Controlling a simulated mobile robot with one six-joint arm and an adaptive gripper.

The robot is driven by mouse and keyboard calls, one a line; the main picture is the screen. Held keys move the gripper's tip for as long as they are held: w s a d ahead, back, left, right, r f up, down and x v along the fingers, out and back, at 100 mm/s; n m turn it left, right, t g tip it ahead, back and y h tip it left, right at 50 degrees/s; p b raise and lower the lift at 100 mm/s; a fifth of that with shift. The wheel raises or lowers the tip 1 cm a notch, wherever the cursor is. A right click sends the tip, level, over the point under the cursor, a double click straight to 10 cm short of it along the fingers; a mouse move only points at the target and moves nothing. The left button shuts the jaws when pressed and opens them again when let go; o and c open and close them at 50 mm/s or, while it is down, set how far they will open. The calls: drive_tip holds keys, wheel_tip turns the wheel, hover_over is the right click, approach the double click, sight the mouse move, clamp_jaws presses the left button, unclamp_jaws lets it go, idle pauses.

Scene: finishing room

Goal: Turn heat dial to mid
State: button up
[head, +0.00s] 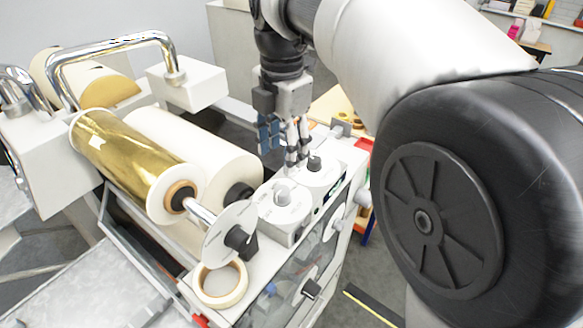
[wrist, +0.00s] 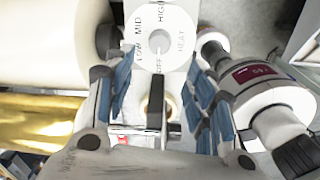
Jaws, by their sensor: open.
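The heat dial (wrist: 178,40) is a white disc lettered OFF, LOW, MID, HIGH and HEAT at the top of the wrist view, with a pale round knob (wrist: 158,38) at its centre. I cannot tell which mark the knob points to. In the head view, the dial with the pale knob (head: 283,195) sits on top of the machine. My gripper (head: 297,157) is open and points down over the machine top, close to a second dial with a black knob (head: 315,163). In the wrist view my open gripper (wrist: 160,107) shows blue-padded fingers apart, below the heat dial in the picture.
A gold foil roll (head: 125,150) and a white roll (head: 215,150) lie left of the dials. A white disc with a black knob (head: 238,240) and a tape ring (head: 221,284) are nearer. Small knobs (head: 311,289) project from the machine's side.

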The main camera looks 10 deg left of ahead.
sight(282, 190)
drive_tip(key=f, duration=0.5)
drive_tip(key=f+b, duration=0.1)
drive_tip(key=f, duration=0.5)
drive_tip(key=shift+w+a+f, duration=0.15)
drive_tip(key=shift+w+f, duration=0.05)
drive_tip(key=shift+c, duration=0.2)
drive_tip(key=c, duration=1)
drive_tip(key=shift+c, duration=0.2)
